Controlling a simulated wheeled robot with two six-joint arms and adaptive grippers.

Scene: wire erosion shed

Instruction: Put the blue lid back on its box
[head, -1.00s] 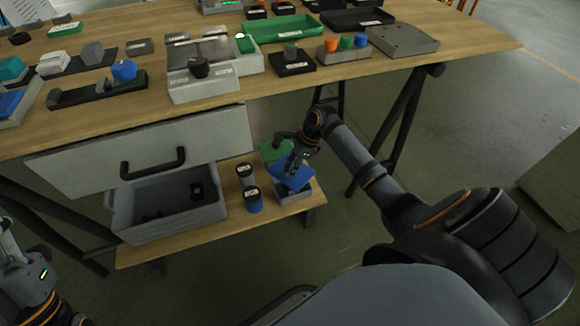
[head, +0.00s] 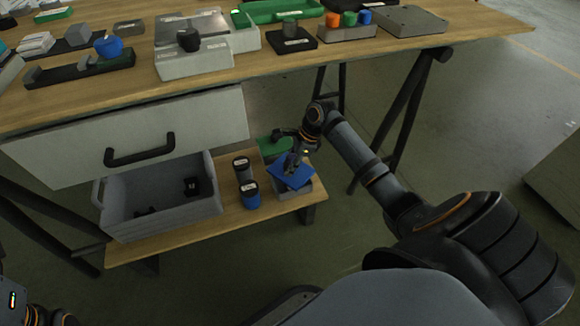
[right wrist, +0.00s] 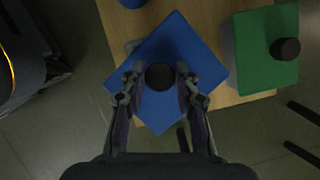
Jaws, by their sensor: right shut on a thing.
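The blue lid (head: 291,177) is a flat square plate with a black knob. My right gripper (head: 293,160) is shut on the knob, which shows between the fingers in the right wrist view (right wrist: 160,76). The lid (right wrist: 180,42) is over the open-looking grey box (head: 302,187) on the low shelf, turned askew to it. The lid covers most of the box; a small grey corner shows in the right wrist view (right wrist: 131,46). I cannot tell whether lid and box touch. Only part of my left arm shows at the lower left; its gripper is out of view.
A green lid-like block (head: 271,146) with a black knob stands just behind the box. The tabletop (head: 300,73) and white drawer (head: 75,150) overhang the shelf.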

